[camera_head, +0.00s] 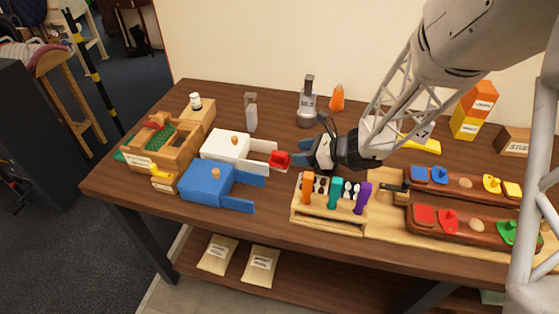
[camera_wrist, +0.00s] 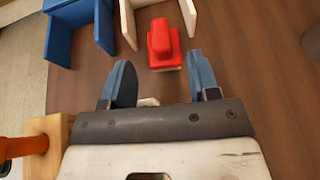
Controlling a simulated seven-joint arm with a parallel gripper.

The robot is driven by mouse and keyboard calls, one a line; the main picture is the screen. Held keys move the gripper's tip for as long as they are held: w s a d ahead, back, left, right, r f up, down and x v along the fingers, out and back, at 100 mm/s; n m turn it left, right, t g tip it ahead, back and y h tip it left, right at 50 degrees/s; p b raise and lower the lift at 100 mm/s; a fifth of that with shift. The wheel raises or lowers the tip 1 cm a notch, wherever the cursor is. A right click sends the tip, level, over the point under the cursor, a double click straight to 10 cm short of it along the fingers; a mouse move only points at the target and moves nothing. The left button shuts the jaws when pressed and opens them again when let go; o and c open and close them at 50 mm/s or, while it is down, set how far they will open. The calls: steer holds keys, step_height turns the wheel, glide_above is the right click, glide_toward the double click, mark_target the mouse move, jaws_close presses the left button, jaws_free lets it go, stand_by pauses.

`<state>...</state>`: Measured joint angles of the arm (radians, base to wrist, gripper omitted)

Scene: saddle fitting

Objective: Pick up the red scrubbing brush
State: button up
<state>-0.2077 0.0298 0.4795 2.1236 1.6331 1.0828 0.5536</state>
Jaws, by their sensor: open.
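The red scrubbing brush (camera_head: 280,160) lies on the brown table, close to the open ends of the white box's side panels. In the wrist view the red brush (camera_wrist: 164,45) sits just ahead of my fingertips, roughly centred between them, with a pale edge showing low on it. My gripper (camera_head: 300,153) is open, its blue fingers (camera_wrist: 162,80) apart with nothing between them but a small pale piece near the palm. In the head view it is just right of the brush. Whether a finger touches the brush cannot be told.
A wooden rack (camera_head: 325,217) with coloured-handled tools stands in front of my gripper. A grey bottle (camera_head: 307,110) stands behind. Bare table (camera_wrist: 235,50) lies right of the brush in the wrist view.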

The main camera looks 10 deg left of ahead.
mark_target(283, 154)
steer(key=shift+a, duration=0.1)
steer(key=shift+x, duration=1.2)
steer(key=shift+a+f, duration=0.1)
steer(key=shift+x, duration=2.5)
steer(key=shift+f, duration=0.15)
steer(key=c, duration=0.5)
steer(key=shift+c, duration=0.2)
step_height(283, 154, up, 28)
steer(key=shift+r, duration=0.1)
